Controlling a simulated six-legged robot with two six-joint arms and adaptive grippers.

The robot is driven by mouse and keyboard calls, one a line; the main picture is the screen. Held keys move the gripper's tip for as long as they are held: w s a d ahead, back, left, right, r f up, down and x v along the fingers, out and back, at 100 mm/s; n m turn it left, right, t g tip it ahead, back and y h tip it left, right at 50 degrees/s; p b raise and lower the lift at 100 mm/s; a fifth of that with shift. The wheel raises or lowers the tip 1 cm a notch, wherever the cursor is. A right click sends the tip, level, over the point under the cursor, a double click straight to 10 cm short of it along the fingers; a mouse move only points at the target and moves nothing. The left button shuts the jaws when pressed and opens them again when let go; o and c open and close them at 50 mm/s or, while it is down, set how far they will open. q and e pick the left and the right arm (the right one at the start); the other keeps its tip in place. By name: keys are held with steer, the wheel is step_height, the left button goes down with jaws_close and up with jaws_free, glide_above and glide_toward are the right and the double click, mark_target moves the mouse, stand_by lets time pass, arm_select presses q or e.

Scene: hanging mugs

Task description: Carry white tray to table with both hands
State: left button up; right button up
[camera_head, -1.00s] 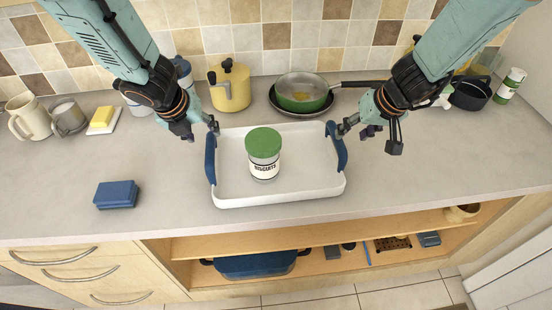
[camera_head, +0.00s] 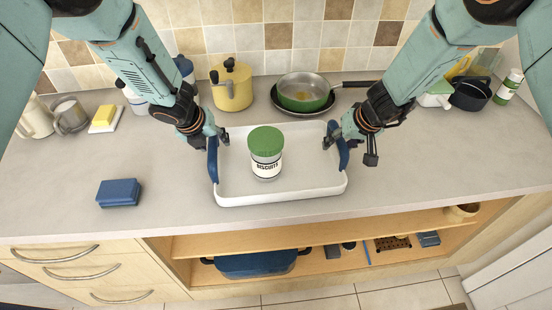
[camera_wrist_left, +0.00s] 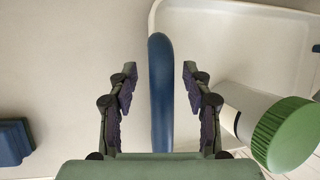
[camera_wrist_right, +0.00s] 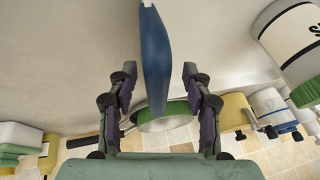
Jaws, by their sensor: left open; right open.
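The white tray (camera_head: 290,187) with two blue handles lies on the grey counter. A biscuit jar with a green lid (camera_head: 266,153) stands upright on it. My left gripper (camera_head: 217,137) is open at the tray's left handle (camera_head: 212,160). In the left wrist view that handle (camera_wrist_left: 161,95) runs between the two open fingers (camera_wrist_left: 158,90), with no clear contact. My right gripper (camera_head: 333,138) is open at the right handle (camera_head: 342,150). In the right wrist view that handle (camera_wrist_right: 154,60) lies between the open fingers (camera_wrist_right: 160,90), its end near them.
A yellow canister (camera_head: 231,86) and a green pan (camera_head: 304,93) stand behind the tray. A blue block (camera_head: 119,193) lies to its left, with mugs and a butter dish (camera_head: 105,118) farther left. A black pot (camera_head: 470,95) is at the back right. Counter right of the tray is clear.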

arm_select(q)
steer(key=shift+w+d+f, duration=0.1)
steer(key=shift+w+d, duration=0.05)
steer(key=shift+w, duration=0.05)
steer(key=c, duration=0.4)
arm_select(e)
steer(key=shift+w+d+f, duration=0.15)
steer(key=shift+w, duration=0.05)
steer(key=c, duration=0.4)
arm_select(q)
steer(key=shift+s, duration=0.1)
steer(key=c, duration=0.6)
arm_select(e)
steer(key=shift+s, duration=0.1)
steer(key=c, duration=0.6)
arm_select(q)
jaws_close()
arm_select(e)
jaws_close()
